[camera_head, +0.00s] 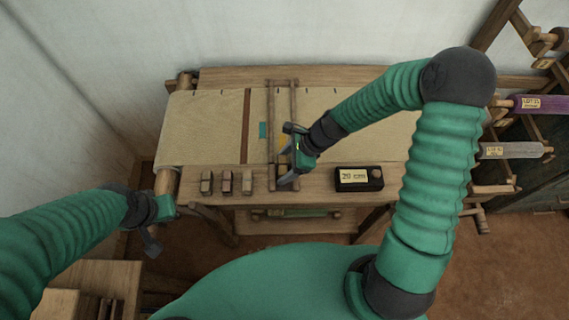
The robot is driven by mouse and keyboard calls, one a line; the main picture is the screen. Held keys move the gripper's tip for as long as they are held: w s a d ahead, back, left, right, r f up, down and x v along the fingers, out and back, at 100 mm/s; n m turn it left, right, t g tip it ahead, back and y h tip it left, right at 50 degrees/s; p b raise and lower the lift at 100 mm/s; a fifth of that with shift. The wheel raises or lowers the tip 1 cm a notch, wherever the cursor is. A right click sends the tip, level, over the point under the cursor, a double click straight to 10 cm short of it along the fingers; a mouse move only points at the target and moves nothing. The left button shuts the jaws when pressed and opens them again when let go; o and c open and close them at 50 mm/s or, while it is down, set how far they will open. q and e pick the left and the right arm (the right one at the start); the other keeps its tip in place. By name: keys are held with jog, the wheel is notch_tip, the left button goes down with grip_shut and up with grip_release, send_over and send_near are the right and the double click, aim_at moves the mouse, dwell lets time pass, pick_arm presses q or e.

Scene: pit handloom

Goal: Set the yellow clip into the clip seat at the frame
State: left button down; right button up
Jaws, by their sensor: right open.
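My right gripper (287,172) is open and reaches down over the front of the wooden loom frame (294,105), between its two upright bars. A small yellowish patch (283,169) shows beside its fingers. It may be the yellow clip, but it is too small and too covered to be sure. The clip seat cannot be made out; the gripper may hide it. My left gripper (153,228) is low at the left, off the loom's front left corner and away from the frame. I cannot tell whether its jaws are open.
Several small wooden blocks (227,183) stand on the loom's front board, left of the frame. A black box labelled "20 cm" (358,178) sits to the right. A rack with a purple spool (538,104) stands at far right. Pale cloth (205,125) covers the loom.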

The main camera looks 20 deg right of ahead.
aim_at(285, 163)
jog(key=v, duration=0.4)
jog(key=shift+w+d+r+p, duration=0.1)
jog(key=shift+w+p, duration=0.2)
jog(key=shift+w, duration=0.05)
pick_arm(q)
jog(key=shift+w+d+r+p, duration=0.15)
jog(key=shift+w+r+p, duration=0.1)
jog(key=shift+r+p, duration=0.35)
pick_arm(e)
jog(key=s+d+r+n+h, duration=0.2)
jog(key=s+r+n+h, duration=0.1)
jog(key=n, duration=0.7)
jog(key=s+d+r+n+t+h, duration=0.1)
jog(key=s+r+n, duration=0.4)
jog(key=n, duration=0.6)
jog(key=shift+s+d+r+h, duration=0.15)
jog(key=shift+s+d+h, duration=0.5)
jog(key=shift+d+h, duration=0.3)
pick_arm(q)
jog(key=shift+r, duration=0.1)
jog(key=shift+a, duration=0.25)
pick_arm(e)
jog(key=shift+a, duration=0.25)
pick_arm(q)
jog(key=shift+d, duration=0.1)
pick_arm(e)
jog(key=shift+d, duration=0.15)
